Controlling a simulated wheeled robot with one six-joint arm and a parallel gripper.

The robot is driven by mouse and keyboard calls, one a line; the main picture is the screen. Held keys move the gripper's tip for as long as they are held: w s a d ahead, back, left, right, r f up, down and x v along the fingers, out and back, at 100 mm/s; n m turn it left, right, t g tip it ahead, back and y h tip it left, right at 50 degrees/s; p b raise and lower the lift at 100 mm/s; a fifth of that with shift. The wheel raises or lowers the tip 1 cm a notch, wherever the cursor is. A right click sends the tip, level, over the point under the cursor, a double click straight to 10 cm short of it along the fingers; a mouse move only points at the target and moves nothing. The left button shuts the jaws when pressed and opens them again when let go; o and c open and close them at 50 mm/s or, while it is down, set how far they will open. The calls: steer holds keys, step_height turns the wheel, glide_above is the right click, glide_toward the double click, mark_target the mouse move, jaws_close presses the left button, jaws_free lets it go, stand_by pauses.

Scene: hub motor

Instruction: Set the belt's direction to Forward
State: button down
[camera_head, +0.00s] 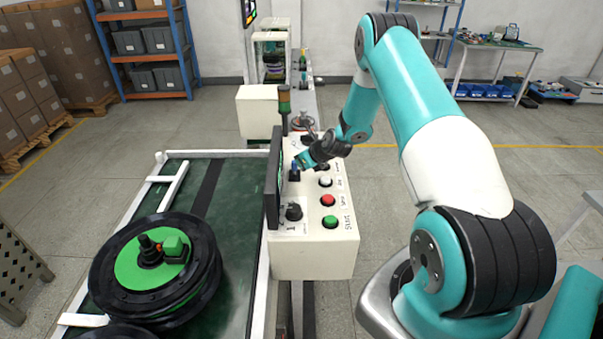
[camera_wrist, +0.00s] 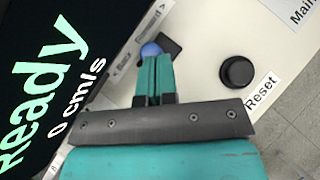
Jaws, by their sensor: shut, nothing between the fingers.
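The control box (camera_head: 312,262) stands beside the belt (camera_head: 213,180). A small lever with a blue ball tip (camera_wrist: 150,49) sits on a black base (camera_wrist: 172,45) on the panel; it also shows in the head view (camera_head: 294,170). In the head view my gripper (camera_head: 300,162) is over the panel's far part. The lever's lower part is hidden.
A screen (camera_wrist: 45,75) reading "Ready" and "0 cm/s" rises close left of the fingers. A black Reset button (camera_wrist: 236,72) is to the right. White (camera_head: 325,181), red (camera_head: 328,200) and green (camera_head: 329,221) buttons and a black knob (camera_head: 294,212) are nearer. A wheel hub (camera_head: 155,265) lies on the belt.

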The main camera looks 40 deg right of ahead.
steer(key=shift+w+d, duration=0.1)
steer(key=shift+w+d+r+b, duration=0.1)
steer(key=shift+w+d+b, duration=0.2)
steer(key=shift+b, duration=0.05)
steer(key=shift+r+p, duration=0.6)
steer(key=shift+r, duration=0.2)
steer(key=shift+s, duration=0.1)
steer(key=shift+s+d+r, duration=0.1)
steer(key=shift+s+r, duration=0.05)
steer(key=shift+s, duration=0.1)
steer(key=s+d+r+b, duration=0.2)
steer(key=s+d+r, duration=0.1)
steer(key=s+r, duration=0.4)
step_height(320, 180, up, 2)
steer(key=shift+s+d+r, duration=0.15)
steer(key=shift+s+r, duration=0.05)
